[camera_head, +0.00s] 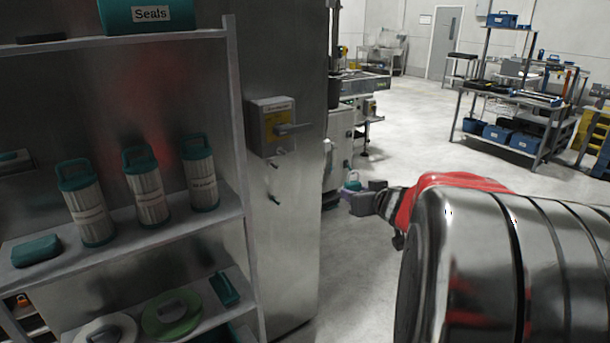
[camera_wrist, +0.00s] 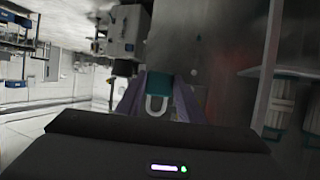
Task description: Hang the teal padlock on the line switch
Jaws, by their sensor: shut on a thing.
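The line switch (camera_head: 275,127) is a grey box with a yellow label and a projecting grey handle, fixed to the metal panel. My gripper (camera_head: 356,190) is right of the panel in the head view, lower than the switch and apart from it in the picture. In the wrist view my gripper (camera_wrist: 160,98) has its purple fingers shut on the teal padlock (camera_wrist: 187,97). The padlock's pale U-shaped shackle (camera_wrist: 155,104) shows clear between the fingers. In the head view the padlock is small and mostly hidden.
A shelf rack (camera_head: 232,110) with teal-capped filters (camera_head: 146,188) stands left of the panel (camera_head: 290,235). Small fittings (camera_head: 274,196) hang below the switch. A machine (camera_head: 339,150) stands behind my gripper. Open floor (camera_head: 410,150) lies to the right.

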